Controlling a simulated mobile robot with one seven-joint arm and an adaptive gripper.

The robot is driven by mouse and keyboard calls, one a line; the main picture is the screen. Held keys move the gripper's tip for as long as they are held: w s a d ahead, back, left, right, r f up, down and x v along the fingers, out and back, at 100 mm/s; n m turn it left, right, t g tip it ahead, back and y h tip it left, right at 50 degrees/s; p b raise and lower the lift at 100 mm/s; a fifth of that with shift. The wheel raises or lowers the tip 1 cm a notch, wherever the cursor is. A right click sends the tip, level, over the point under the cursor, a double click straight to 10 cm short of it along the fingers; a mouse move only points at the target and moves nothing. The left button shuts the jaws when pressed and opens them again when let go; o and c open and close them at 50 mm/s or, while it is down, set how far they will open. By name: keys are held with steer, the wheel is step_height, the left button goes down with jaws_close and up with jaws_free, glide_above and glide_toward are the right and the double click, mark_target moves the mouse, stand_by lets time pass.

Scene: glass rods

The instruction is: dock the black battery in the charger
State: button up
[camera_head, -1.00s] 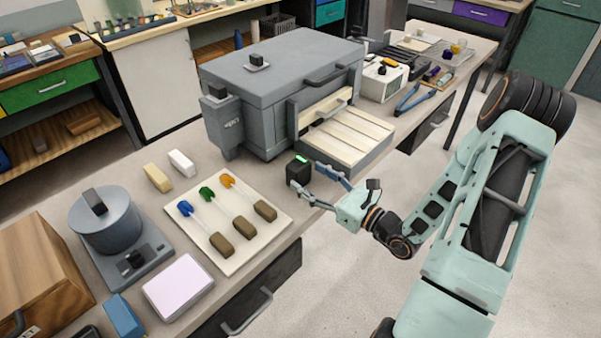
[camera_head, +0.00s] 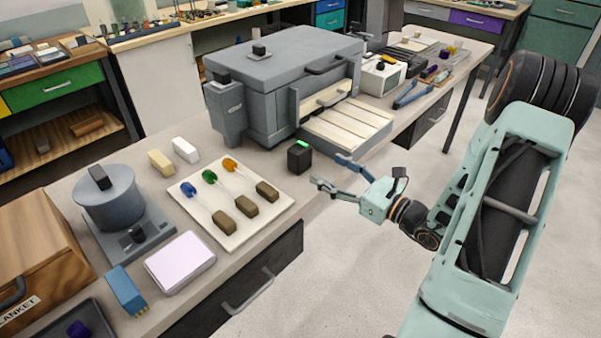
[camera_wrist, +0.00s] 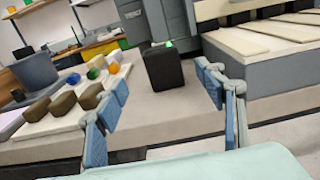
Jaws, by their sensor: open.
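A black block (camera_head: 299,158) with a green-lit patch on top stands upright on the bench, in front of the grey kiln-like box. It also shows in the wrist view (camera_wrist: 165,70), ahead of my gripper and between the lines of its fingers. I cannot tell whether this is the battery, the charger, or both together. My gripper (camera_head: 329,171) is open and empty, to the right of the block and apart from it, at the bench's front edge. In the wrist view both blue finger pads of my gripper (camera_wrist: 161,80) are spread with nothing between them.
The grey kiln-like box (camera_head: 285,85) with a slatted shelf (camera_head: 345,130) stands behind the block. A pale board (camera_head: 235,225) with three colour-tipped rods lies to the left. A blue block (camera_head: 126,290) lies near the front left. Floor is clear to the right.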

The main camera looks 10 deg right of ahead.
mark_target(306, 157)
steer(key=x, duration=0.5)
steer(key=shift+w+a, duration=0.15)
steer(key=shift+w, duration=0.2)
steer(key=shift+f+x, duration=0.15)
steer(key=shift+x, duration=1.2)
steer(key=shift+f+x, duration=0.1)
steer(key=shift+x, duration=1.25)
steer(key=shift+c, duration=0.2)
